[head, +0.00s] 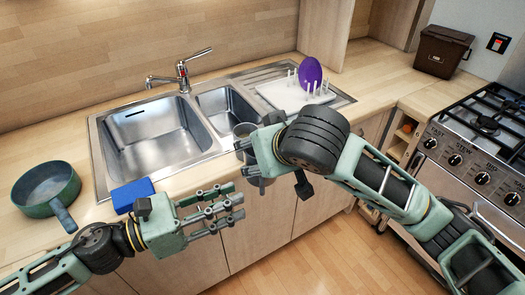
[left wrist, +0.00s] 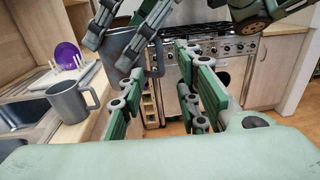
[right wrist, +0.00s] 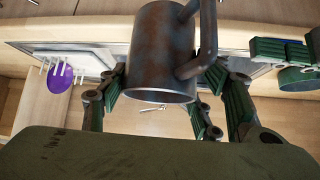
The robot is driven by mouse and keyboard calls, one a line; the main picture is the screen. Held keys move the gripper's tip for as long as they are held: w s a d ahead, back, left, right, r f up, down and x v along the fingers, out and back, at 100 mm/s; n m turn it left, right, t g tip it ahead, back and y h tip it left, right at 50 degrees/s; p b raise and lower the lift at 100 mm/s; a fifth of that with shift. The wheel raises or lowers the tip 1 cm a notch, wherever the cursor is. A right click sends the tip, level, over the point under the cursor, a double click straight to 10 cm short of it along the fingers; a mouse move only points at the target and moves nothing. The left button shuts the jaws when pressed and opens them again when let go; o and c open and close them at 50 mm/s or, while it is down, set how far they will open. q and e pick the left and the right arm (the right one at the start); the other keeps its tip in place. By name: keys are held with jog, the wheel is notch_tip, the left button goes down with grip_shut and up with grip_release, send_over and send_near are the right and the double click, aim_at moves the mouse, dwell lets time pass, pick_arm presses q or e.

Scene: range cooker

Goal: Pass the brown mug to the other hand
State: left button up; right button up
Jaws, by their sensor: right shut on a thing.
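The brown mug (right wrist: 160,50) is between the fingers of my right gripper (right wrist: 152,105), which is shut on it, with the handle to the right in the right wrist view. The mug (left wrist: 122,48) also shows ahead of my left gripper in the left wrist view. In the head view my right gripper (head: 246,160) is in front of the counter edge and mostly hides the mug. My left gripper (head: 236,205) is open and empty, lower and a little left, its fingers pointing right towards the mug. The left fingers (left wrist: 158,100) are spread apart in the left wrist view.
A grey mug (head: 243,131) stands on the counter by the sink (head: 152,135). A blue sponge (head: 132,194) and green pan (head: 46,186) lie left. A rack (head: 290,97) with a purple plate (head: 310,73) is behind; the cooker (head: 470,150) is right.

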pick_arm(q)
jog(key=v, duration=0.6)
jog(key=w+a+f+n+t+y, duration=0.2)
jog(key=w+f+n+t+y, duration=0.25)
jog(key=w+f+n, duration=0.7)
jog(key=d+f+n+g+y, duration=0.1)
jog(key=d+f+n+y, duration=0.15)
jog(key=f+n, duration=0.7)
jog(key=d+f+n+y, duration=0.2)
jog(key=d+f+n, duration=0.2)
jog(key=f+n, duration=0.55)
notch_tip(320, 180, down, 13)
jog(key=s+a+n+g+y, duration=0.2)
jog(key=s+n+g, duration=0.1)
jog(key=n, duration=0.2)
jog(key=s+a+f+n+g+y, duration=0.35)
jog(key=s+a+f+n, duration=0.4)
jog(key=s+f, duration=0.7)
jog(key=s+a+f+n+g, duration=0.1)
jog(key=s+a+f, duration=0.1)
jog(key=s, duration=0.6)
jog(key=s+a+f+n+g+y, duration=0.1)
jog(key=s+f, duration=0.2)
jog(key=s, duration=0.6)
jog(key=s+a+f+n+g, duration=0.1)
jog(key=s+a+f+g, duration=0.1)
jog(key=s, duration=0.6)
jog(key=shift+s+a+f, duration=0.35)
jog(key=shift+s+f, duration=0.05)
